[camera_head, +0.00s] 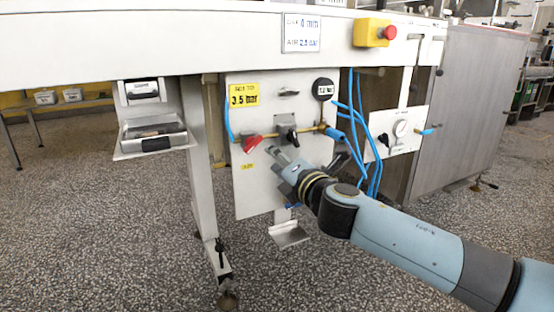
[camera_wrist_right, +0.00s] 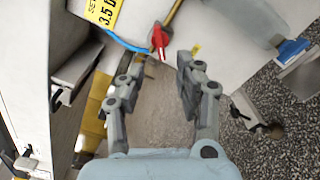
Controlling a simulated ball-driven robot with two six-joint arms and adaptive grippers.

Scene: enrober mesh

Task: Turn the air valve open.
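The air valve's red handle (camera_head: 252,143) sits on a brass pipe at the left of the white panel (camera_head: 262,190). In the head view the handle lies tilted, its right end higher. In the right wrist view the red handle (camera_wrist_right: 159,38) lies ahead of the gap between my fingers. My right gripper (camera_head: 277,152) is just right of the handle and a little below it in the head view. In the wrist view its two fingers (camera_wrist_right: 153,88) are spread apart with nothing between them. It does not appear to touch the handle. My left gripper is not in view.
A black knob (camera_head: 287,135) and a round gauge (camera_head: 322,89) are right of the handle. Blue hoses (camera_head: 361,150) hang further right. A yellow sign (camera_head: 244,95) reads 3.5 bar. A red button (camera_head: 390,33) sits above. A table leg (camera_head: 200,180) stands left of the panel.

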